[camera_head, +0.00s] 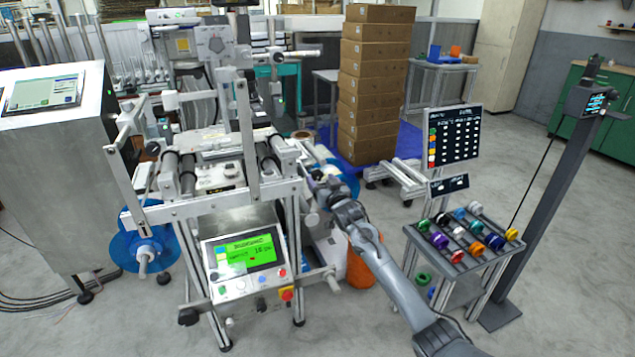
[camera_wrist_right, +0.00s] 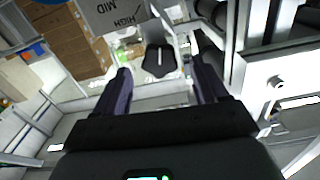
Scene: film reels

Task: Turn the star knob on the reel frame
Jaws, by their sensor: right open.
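In the right wrist view, a dark star knob (camera_wrist_right: 160,61) with a white pointer line sits beside a grey plate (camera_wrist_right: 108,14) marked HIGH and MID. My right gripper (camera_wrist_right: 161,76) is open, its two dark fingers on either side of the knob with gaps between. I cannot tell how deep the fingers reach. In the head view my right gripper (camera_head: 322,188) is at the right side of the metal reel frame (camera_head: 185,212); the knob cannot be made out there. My left gripper is not in view.
Blue reels hang at the frame's left (camera_head: 138,258) and right, close to my right gripper. A control screen (camera_head: 243,252) is on its front. A rack of coloured spools (camera_head: 468,236) and a signboard (camera_head: 453,137) stand right; stacked boxes (camera_head: 375,85) stand behind.

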